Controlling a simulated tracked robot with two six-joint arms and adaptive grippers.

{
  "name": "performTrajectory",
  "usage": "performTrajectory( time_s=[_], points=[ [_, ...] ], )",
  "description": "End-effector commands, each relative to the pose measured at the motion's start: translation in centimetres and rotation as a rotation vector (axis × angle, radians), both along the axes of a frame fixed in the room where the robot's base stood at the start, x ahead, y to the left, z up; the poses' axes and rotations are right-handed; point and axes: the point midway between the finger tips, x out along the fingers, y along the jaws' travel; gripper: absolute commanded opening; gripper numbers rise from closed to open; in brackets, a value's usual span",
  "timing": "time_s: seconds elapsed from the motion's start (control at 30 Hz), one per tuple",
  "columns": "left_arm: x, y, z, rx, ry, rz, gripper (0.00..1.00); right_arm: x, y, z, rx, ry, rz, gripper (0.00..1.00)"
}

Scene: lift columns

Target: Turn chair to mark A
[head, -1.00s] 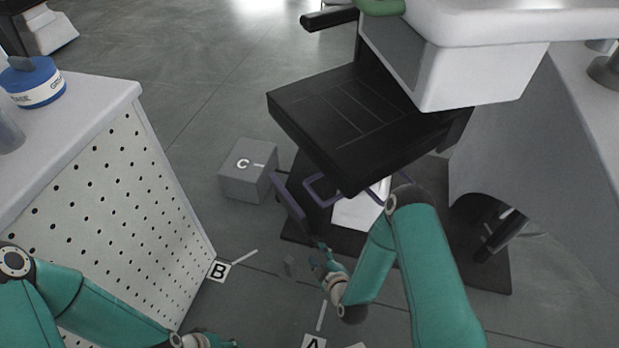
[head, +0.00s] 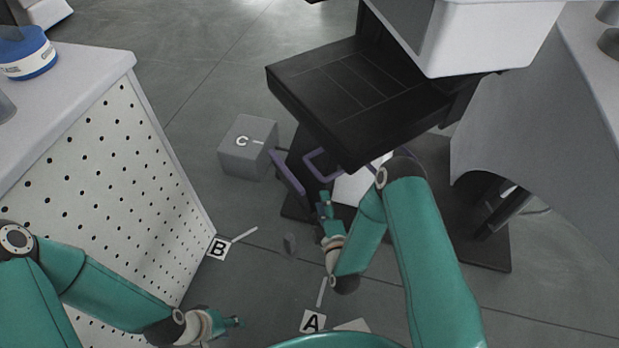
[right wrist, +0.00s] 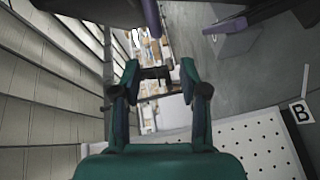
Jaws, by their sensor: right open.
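The chair's black seat (head: 365,95) is in the upper middle of the head view. Below it are a purple loop (head: 318,160) and a purple bar (head: 287,173) over a dark base plate. Mark A (head: 313,322) is a white floor label at the bottom centre, with a white line by it. My right gripper (head: 325,203) is just below the purple loop; contact cannot be told. The right wrist view shows this gripper (right wrist: 158,73) open, nothing between its fingers, with a purple part above it. My left gripper (head: 236,322) is low over the floor, apart from the chair; its fingers are too small to judge.
Mark B (head: 217,248) lies by the white perforated cabinet (head: 120,190) at left. A grey box with mark C (head: 247,150) stands left of the chair. A white unit (head: 490,45) overhangs the seat at right. Floor between B and A is mostly clear.

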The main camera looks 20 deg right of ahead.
Motion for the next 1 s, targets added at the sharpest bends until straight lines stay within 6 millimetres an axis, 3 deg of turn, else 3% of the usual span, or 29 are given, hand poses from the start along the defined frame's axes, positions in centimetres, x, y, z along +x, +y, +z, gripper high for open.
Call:
performTrajectory(
  time_s=[0.3,0.5,0.7,1.0],
  points=[
    [0.1,0.0,-0.9,0.0,-0.002,0.0,0.4,7.2,-0.8,-0.3,0.0,-0.009,-0.003,0.43],
    [0.1,0.0,-1.6,0.0,-0.002,0.0,0.4,10.7,-1.2,-0.6,0.001,-0.007,-0.002,0.43],
    [0.1,0.0,-1.9,0.0,-0.002,0.0,0.4,12.5,-1.3,-0.7,0.002,-0.004,-0.001,0.43],
    [0.1,0.0,-1.9,0.0,-0.002,0.0,0.4,12.9,-1.3,-0.7,0.002,-0.003,-0.001,0.43]
  ],
)
